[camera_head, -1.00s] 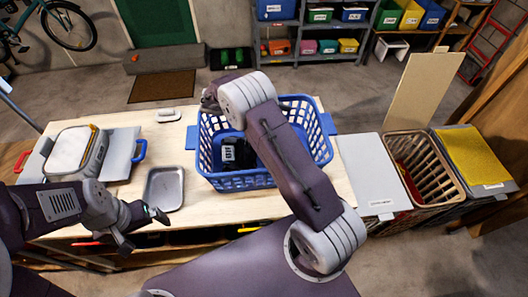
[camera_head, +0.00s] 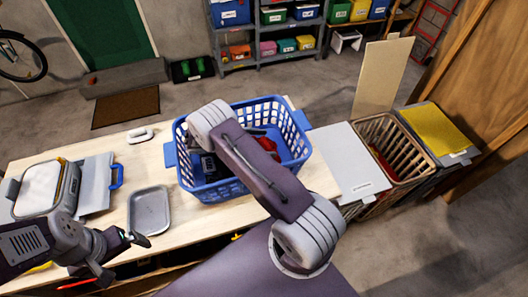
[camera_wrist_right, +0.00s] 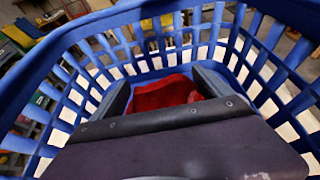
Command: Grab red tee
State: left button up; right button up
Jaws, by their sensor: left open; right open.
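The red tee (camera_head: 267,145) lies crumpled inside the blue basket (camera_head: 225,187) on the workbench. In the head view my right arm covers part of it. In the right wrist view the red tee (camera_wrist_right: 163,93) shows at the basket bottom, between the two fingers of my right gripper (camera_wrist_right: 165,88). That gripper is open, down inside the basket; whether it touches the cloth I cannot tell. My left gripper (camera_head: 124,256) is open and empty at the bench's front edge, left of the basket and near the grey tray.
The grey tray (camera_head: 149,211) and a case with a blue handle (camera_head: 117,176) are left of the basket. A white lid (camera_head: 350,160), a slatted hamper (camera_head: 403,153) and a yellow-topped bin (camera_head: 433,128) stand to the right. Basket walls surround my right gripper.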

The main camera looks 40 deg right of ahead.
aim_at(273, 148)
jog(key=p+x, duration=0.1)
jog(key=x, duration=0.3)
jog(key=shift+w+d+f, duration=0.1)
jog(key=c, duration=1.6)
notch_tip(273, 148, up, 10)
jog(key=shift+b, duration=0.45)
